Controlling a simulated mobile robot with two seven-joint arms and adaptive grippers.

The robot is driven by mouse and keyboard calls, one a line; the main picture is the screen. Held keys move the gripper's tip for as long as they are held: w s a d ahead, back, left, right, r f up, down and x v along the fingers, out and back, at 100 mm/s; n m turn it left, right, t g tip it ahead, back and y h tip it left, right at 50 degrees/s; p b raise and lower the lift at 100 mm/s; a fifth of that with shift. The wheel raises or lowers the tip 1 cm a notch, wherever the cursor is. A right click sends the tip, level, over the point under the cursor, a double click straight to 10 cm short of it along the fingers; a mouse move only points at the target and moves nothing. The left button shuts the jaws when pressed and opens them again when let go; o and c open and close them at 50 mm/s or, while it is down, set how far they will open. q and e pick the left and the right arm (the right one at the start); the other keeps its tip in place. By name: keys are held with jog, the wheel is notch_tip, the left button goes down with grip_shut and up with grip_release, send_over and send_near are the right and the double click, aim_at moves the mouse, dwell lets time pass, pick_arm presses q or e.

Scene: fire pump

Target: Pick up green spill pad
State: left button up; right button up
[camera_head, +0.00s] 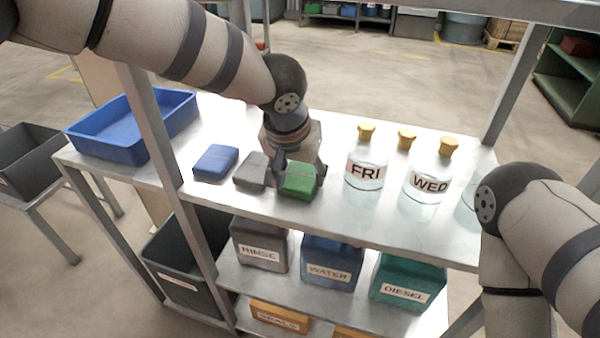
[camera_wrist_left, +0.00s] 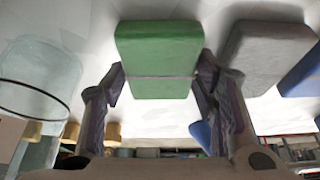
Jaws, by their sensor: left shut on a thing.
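The green spill pad (camera_head: 299,181) lies on the upper metal shelf at the right end of a row of pads. My left gripper (camera_head: 298,172) comes down on it from above and behind. In the left wrist view the green pad (camera_wrist_left: 158,60) sits between the two fingers of my left gripper (camera_wrist_left: 158,82), which are shut on its sides. Whether the pad touches the shelf is hard to tell. My right arm shows at the right, but its gripper is out of view.
A grey pad (camera_head: 251,171) lies close beside the green one, with a blue pad (camera_head: 215,162) further left. Glass jars with yellow stoppers, including FRI (camera_head: 365,172) and WED (camera_head: 428,184), stand to the right. A blue tray (camera_head: 125,149) sits at the left end.

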aim_at(302, 172)
pick_arm(q)
jog(key=shift+d+r, duration=0.1)
jog(key=shift+r, duration=0.1)
jog(key=v, duration=0.3)
jog(key=shift+r, duration=0.35)
jog(key=s+a+p, duration=0.1)
jog(key=s+a, duration=0.1)
jog(key=s, duration=0.6)
jog(key=s+a+p, duration=0.1)
jog(key=s+a, duration=0.2)
jog(key=s, duration=0.5)
jog(key=shift+a, duration=0.15)
pick_arm(e)
jog(key=shift+t, duration=0.6)
jog(key=w+r, duration=0.3)
